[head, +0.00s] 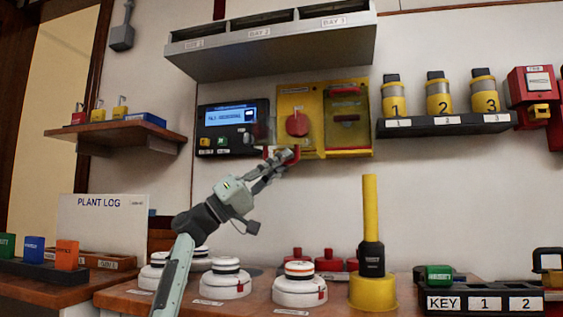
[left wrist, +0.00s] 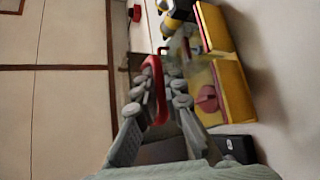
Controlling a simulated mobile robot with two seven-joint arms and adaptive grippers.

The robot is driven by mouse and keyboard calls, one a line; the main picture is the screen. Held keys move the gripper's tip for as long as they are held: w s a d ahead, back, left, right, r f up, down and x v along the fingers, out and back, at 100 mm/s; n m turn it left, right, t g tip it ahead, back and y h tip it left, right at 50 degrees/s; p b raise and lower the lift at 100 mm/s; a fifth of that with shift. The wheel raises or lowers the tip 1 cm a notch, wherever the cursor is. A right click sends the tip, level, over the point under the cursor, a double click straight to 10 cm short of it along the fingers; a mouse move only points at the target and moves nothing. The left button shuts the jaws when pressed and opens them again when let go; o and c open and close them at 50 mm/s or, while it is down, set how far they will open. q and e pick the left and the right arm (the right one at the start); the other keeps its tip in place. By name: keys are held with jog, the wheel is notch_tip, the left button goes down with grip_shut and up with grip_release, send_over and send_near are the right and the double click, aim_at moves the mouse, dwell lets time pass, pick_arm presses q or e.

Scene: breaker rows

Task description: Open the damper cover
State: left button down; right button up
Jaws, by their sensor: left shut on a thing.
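A yellow wall panel (head: 284,98) carries a round red knob (head: 297,124); the knob also shows in the left wrist view (left wrist: 207,98). My left gripper (head: 283,159) is at the panel's lower left edge. In the left wrist view its fingers (left wrist: 165,80) are shut on a red handle (left wrist: 159,102). A clear sheet seems to stand out from the panel beside the handle, so the cover looks swung partly off the panel; its exact angle is hard to tell. My right gripper is not in view.
Right beside it is a second yellow panel (head: 365,120) with a clear front and red parts. A dark display unit (head: 233,143) is at left. A grey shelf (head: 270,52) hangs above. A tall yellow post (head: 369,205) stands on the bench below.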

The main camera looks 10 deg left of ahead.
pick_arm(q)
jog(key=c, duration=1.9)
grip_release()
jog(key=shift+w+a, duration=0.1)
jog(key=shift+a, duration=0.05)
jog(key=v, duration=1.2)
